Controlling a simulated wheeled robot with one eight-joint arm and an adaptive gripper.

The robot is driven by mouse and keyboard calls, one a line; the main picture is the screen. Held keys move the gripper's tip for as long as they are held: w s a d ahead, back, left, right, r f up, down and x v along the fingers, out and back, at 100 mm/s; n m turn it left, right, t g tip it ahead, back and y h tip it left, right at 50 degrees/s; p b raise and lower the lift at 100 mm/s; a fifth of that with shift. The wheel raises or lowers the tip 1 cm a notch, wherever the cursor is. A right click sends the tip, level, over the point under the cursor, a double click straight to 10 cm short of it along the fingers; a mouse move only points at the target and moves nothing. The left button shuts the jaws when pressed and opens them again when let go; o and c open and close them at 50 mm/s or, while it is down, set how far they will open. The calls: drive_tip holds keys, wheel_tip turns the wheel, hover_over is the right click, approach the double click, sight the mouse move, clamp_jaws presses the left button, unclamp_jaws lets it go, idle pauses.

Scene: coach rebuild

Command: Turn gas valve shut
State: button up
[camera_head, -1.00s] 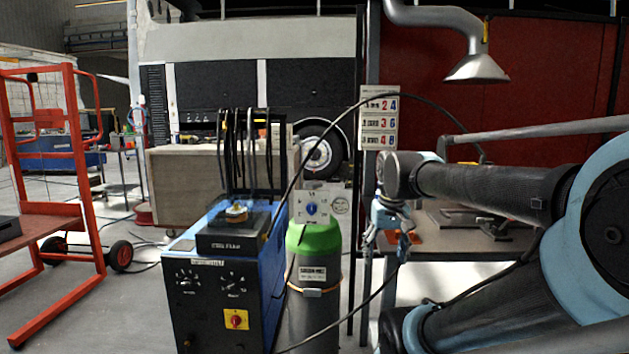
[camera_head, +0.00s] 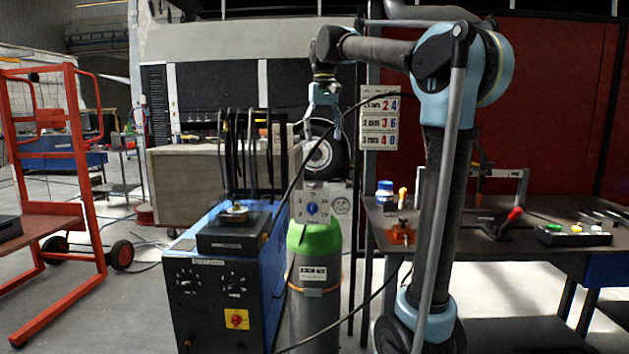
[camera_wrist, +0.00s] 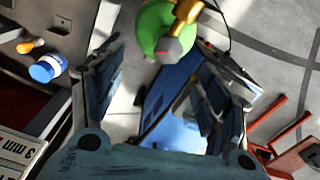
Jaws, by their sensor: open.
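A gas cylinder with a green shoulder (camera_head: 315,240) and grey body stands upright beside the blue welding machine (camera_head: 215,265). At its top, in the head view, is a white dial plate with a blue knob (camera_head: 311,208). My gripper (camera_head: 323,128) hangs fingers-down above the cylinder, apart from it. In the wrist view my open, empty gripper (camera_wrist: 157,52) has a finger on each side. The green cylinder top (camera_wrist: 153,25) and a brass fitting (camera_wrist: 187,10) with a grey end piece (camera_wrist: 172,50) show beyond the fingertips. I cannot tell the valve's turn position.
A black cable arches past the cylinder. A workbench (camera_head: 480,243) at right holds a blue-and-white jar (camera_head: 384,192), clamps and a button box (camera_head: 575,234). A numbered sign (camera_head: 379,118) hangs behind. A red trolley (camera_head: 85,170) stands left, with open floor before it.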

sight(315, 181)
drive_tip(key=w+a+r, duration=0.2)
drive_tip(key=a, duration=0.1)
wheel_tip(315, 181, down, 17)
drive_tip(key=shift+d+f, duration=0.1)
drive_tip(key=shift+f, duration=0.05)
idle(0.6)
drive_tip(key=shift+c, duration=0.5)
drive_tip(key=c, duration=1)
